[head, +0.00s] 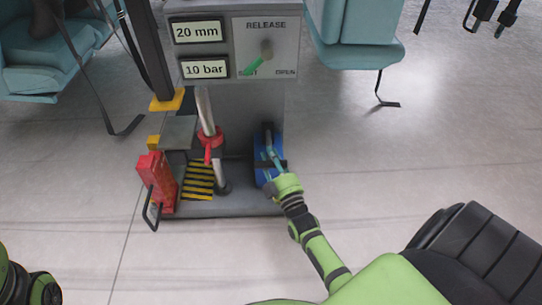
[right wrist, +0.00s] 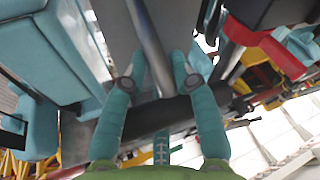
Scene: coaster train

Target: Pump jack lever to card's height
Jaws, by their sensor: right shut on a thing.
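My right gripper (head: 267,147) reaches over the pump from the lower right and is shut on the lever. Its teal fingers (right wrist: 159,70) also show in the wrist view. The display (head: 198,32) reads 20 mm, and the one below (head: 205,69) reads 10 bar. The green release handle (head: 255,65) points toward SHUT.
A silver post (head: 205,110) with a red collar (head: 210,140) stands left of the pump. A red block (head: 156,180) with a black handle and a yellow-black striped plate (head: 199,178) are farther left. Teal seats (head: 352,38) hang at both sides.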

